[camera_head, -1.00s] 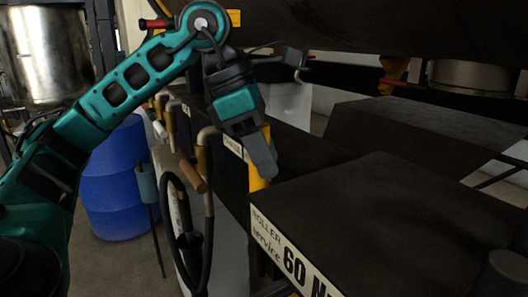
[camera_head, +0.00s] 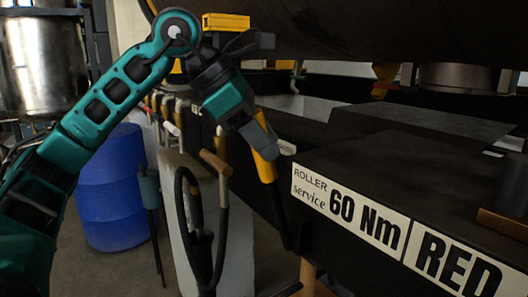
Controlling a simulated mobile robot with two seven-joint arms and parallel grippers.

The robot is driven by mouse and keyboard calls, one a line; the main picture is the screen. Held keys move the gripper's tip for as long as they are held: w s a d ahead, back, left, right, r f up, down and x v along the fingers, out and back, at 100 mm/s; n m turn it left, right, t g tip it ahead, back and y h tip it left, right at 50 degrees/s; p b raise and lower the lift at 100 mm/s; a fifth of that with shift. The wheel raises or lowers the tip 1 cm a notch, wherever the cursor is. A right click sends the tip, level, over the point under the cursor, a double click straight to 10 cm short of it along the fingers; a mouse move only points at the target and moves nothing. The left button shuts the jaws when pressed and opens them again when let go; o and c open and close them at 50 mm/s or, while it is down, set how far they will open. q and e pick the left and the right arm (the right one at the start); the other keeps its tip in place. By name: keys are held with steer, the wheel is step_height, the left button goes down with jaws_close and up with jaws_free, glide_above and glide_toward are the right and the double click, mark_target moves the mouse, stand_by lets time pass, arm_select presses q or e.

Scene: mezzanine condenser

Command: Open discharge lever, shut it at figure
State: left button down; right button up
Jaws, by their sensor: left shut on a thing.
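My left gripper (camera_head: 258,142) is shut on the yellow grip of a lever (camera_head: 266,169), just left of the labelled black box. The grip's upper end is between the fingers. A dark rod runs down from the grip, leaning slightly, and its lower end is hard to make out. The label (camera_head: 350,213) on the box front reads "ROLLER service 60 Nm", with a "RED" label (camera_head: 455,268) to its right. I see no readout with a changing figure. My right gripper is not in view.
A wooden-handled tool or valve (camera_head: 216,163) and a black hose (camera_head: 182,215) stand left of the lever. A blue barrel (camera_head: 112,190) stands on the floor further left. A large dark vessel (camera_head: 400,30) overhangs the top. A dark cylinder (camera_head: 514,185) is at the right edge.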

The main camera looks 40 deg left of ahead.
mark_target(263, 163)
arm_select(q)
steer(key=shift+s+a+f+t+b, duration=0.3)
steer(key=shift+s+f+b, duration=0.35)
steer(key=shift+b, duration=0.55)
steer(key=shift+s+b, duration=0.35)
steer(key=shift+b, duration=0.25)
steer(key=shift+s+a+t+h+b, duration=0.1)
steer(key=shift+s+t+h+b, duration=0.25)
steer(key=shift+b, duration=0.25)
steer(key=shift+s+r, duration=0.1)
steer(key=shift+s, duration=0.1)
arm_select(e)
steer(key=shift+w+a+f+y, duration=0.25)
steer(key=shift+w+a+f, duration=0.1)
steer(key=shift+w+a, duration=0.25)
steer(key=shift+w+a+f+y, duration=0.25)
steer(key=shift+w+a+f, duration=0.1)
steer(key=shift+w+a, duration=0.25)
arm_select(q)
steer(key=c, duration=1)
jaws_free()
steer(key=shift+c, duration=0.2)
steer(key=shift+o, duration=1.3)
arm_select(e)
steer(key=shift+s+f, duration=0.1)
arm_select(q)
steer(key=shift+a+r, duration=0.1)
